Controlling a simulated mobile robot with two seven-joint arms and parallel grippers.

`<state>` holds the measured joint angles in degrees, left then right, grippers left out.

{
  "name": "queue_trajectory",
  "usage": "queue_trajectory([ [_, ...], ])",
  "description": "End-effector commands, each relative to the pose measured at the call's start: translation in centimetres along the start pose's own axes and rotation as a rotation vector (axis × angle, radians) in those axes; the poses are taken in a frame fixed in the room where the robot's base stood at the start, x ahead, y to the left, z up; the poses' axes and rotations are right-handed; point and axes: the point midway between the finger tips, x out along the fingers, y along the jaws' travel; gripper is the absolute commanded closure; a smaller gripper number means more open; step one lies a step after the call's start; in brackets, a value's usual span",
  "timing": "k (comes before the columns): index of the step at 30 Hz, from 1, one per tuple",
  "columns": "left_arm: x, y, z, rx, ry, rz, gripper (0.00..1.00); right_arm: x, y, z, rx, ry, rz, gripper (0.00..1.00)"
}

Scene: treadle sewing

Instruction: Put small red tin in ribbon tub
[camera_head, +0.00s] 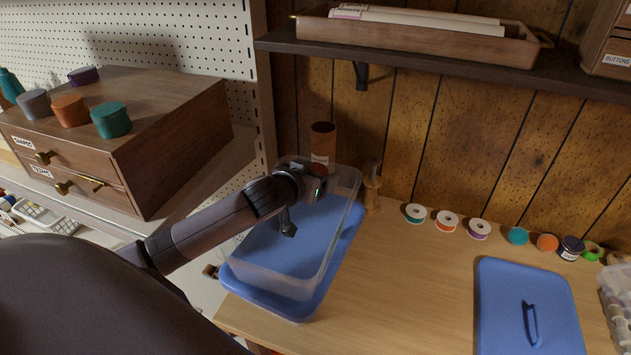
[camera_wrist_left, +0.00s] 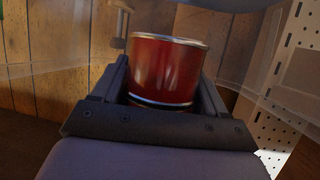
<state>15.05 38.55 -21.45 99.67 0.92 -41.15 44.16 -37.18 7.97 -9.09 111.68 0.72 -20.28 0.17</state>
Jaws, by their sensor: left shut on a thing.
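The small red tin (camera_wrist_left: 165,70) is between the fingers of my left gripper (camera_wrist_left: 165,100) in the left wrist view, with a bright metal rim. In the head view my left gripper (camera_head: 314,186) is over the far end of the clear ribbon tub (camera_head: 300,284), and a little of the red tin (camera_head: 319,170) shows beside it. The tub rests on a blue base or lid (camera_head: 268,304) on the table. Clear walls also show on both sides of the tin in the left wrist view. How high the tin is above the tub floor is hard to tell. My right gripper is not in view.
A brown labelled cylinder (camera_head: 323,141) stands behind the tub, with a wooden spindle (camera_head: 372,184) beside it. A row of spools (camera_head: 447,221) lines the back of the table (camera_head: 420,290). A blue lid with a handle (camera_head: 525,285) lies at right. A drawer cabinet (camera_head: 170,150) is at left.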

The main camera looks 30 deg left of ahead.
Motion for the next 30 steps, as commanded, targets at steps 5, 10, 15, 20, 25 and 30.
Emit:
queue_trajectory([
  [5,0.7,0.0,1.7,0.000,0.000,0.000,0.56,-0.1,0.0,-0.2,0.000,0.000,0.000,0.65],
  [10,0.7,0.0,1.8,0.001,0.001,0.001,0.56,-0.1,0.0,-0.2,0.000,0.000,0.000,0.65],
  [15,0.8,0.0,2.0,0.000,0.001,0.000,0.56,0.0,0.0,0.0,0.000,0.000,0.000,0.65],
  [20,1.0,0.0,2.5,0.000,0.001,0.000,0.56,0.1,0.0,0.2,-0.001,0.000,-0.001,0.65],
  [25,1.2,0.0,2.9,0.001,0.001,0.000,0.56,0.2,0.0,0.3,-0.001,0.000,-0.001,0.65],
  [30,1.2,0.0,2.9,0.001,0.000,0.000,0.04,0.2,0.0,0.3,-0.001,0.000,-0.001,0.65],
])
